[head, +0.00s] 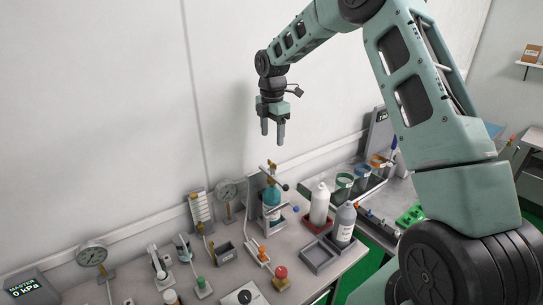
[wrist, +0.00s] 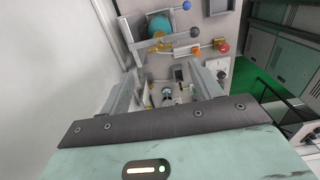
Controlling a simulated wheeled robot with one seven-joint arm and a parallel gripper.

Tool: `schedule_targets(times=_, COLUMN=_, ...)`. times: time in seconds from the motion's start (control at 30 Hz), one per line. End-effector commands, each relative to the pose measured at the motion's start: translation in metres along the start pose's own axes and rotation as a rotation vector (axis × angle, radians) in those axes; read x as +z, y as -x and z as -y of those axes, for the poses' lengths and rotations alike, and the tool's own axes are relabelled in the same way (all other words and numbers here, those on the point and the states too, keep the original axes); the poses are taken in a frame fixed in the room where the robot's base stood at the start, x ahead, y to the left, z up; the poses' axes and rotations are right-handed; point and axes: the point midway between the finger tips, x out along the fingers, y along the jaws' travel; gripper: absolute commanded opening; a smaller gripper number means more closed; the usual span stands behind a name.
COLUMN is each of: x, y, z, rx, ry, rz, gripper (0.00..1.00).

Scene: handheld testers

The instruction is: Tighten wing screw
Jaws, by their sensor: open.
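My gripper (head: 273,132) hangs in the air near the wall, fingers pointing down, open with nothing between them. In the wrist view its two fingers (wrist: 164,80) stand apart over the bench. Below it is a grey clamp stand (head: 262,186) around a teal bottle (head: 271,204), which also shows at the top of the wrist view (wrist: 160,25). A small brass part (head: 272,166) sits above the bottle, below the fingertips and apart from them. Dark and blue knobs stick out beside the stand. I cannot tell for certain which small part is the wing screw.
The bench (head: 205,268) runs along the wall. It holds pressure gauges (head: 92,254), a red knob (head: 280,272), a white bottle (head: 320,203) and a grey bottle (head: 344,222) by trays, and several cups at the back right. The air around my gripper is clear.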

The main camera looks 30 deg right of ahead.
Motion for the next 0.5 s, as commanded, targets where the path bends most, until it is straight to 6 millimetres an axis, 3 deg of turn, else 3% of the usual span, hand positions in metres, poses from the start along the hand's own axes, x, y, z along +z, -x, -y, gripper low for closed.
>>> schedule_targets(times=0.3, x=-0.001, y=-0.063, z=0.001, rx=-0.004, ry=0.002, rz=-0.001, gripper=0.64)
schedule_targets(times=0.5, x=-0.001, y=-0.087, z=0.000, rx=-0.001, ry=0.001, rz=-0.001, gripper=0.64)
